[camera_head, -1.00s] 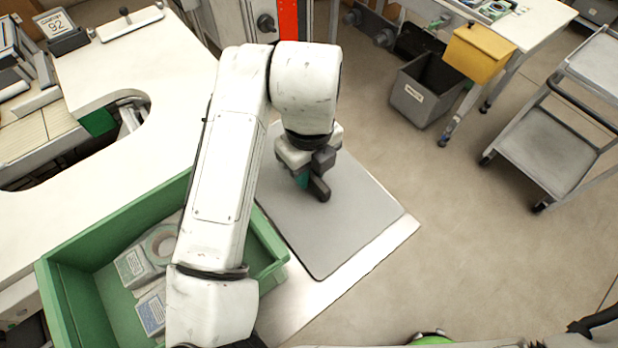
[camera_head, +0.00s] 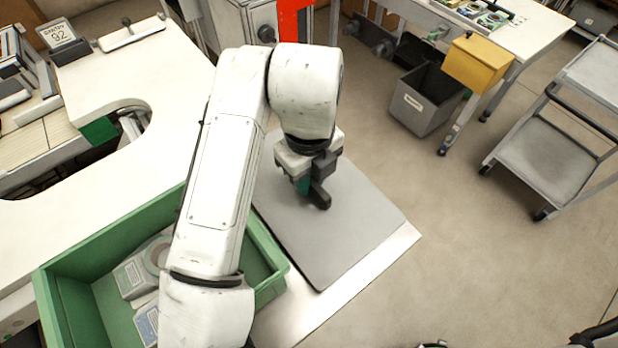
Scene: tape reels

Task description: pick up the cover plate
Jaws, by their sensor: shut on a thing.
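My gripper (camera_head: 314,193) points down over the grey mat (camera_head: 350,235), near the mat's upper left part. Its dark fingers are shut on a small teal-green thing (camera_head: 303,186), which I take to be the cover plate. Only a narrow piece of it shows beside the fingers; the rest is hidden by the gripper. I cannot tell whether it touches the mat or hangs just above it.
A green crate (camera_head: 72,300) with boxed tape reels (camera_head: 140,275) stands at lower left, partly behind my arm. A white curved counter (camera_head: 165,75) lies to the left. The rest of the mat is bare. A grey bin (camera_head: 425,105) and a trolley (camera_head: 550,150) stand to the right.

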